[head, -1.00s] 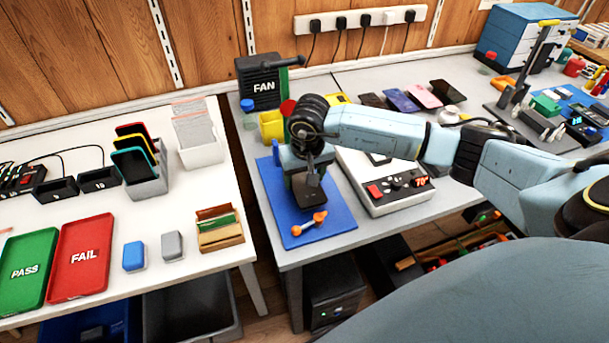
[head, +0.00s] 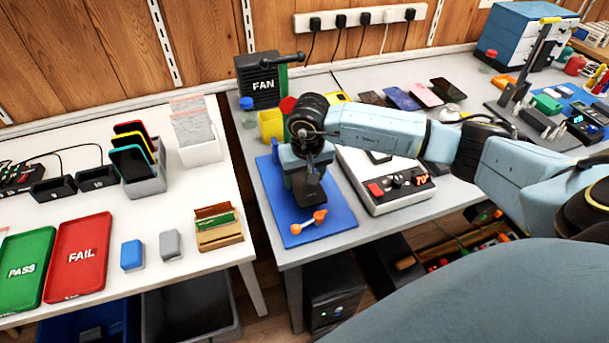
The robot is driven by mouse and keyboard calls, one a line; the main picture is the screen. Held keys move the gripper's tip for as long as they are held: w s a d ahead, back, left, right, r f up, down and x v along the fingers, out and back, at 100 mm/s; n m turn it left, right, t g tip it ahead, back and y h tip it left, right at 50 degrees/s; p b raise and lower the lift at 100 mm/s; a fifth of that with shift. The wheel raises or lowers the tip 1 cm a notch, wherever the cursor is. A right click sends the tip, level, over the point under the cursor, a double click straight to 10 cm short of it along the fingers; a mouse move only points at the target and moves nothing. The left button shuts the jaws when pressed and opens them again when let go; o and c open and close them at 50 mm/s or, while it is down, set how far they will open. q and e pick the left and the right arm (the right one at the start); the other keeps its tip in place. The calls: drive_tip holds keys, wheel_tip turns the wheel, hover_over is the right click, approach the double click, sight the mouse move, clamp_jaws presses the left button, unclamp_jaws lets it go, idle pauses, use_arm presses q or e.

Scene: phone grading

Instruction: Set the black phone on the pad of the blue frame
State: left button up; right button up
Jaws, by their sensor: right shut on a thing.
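The blue frame (head: 336,219) is a flat blue plate on the front left of the grey bench. An orange-knobbed lever (head: 308,222) sits at its front. My right gripper (head: 307,182) points down over the middle of the frame and is shut on a dark flat thing, which looks like the black phone (head: 309,198). The gripper and wrist hide most of the pad, so I cannot tell whether the phone touches it. My left gripper is not in view.
A white heating station (head: 400,200) with a red switch stands close right of the frame. A black FAN box (head: 258,84) is behind. Several other phones (head: 424,95) lie farther back. A gap separates the bench from the white table (head: 130,220) at left.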

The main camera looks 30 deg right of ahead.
drive_tip(key=shift+f, duration=0.1)
idle(0.3)
drive_tip(key=o, duration=1.4)
drive_tip(key=shift+d+f, duration=0.1)
drive_tip(key=shift+r, duration=0.45)
drive_tip(key=shift+r, duration=0.3)
drive_tip(key=shift+p, duration=0.3)
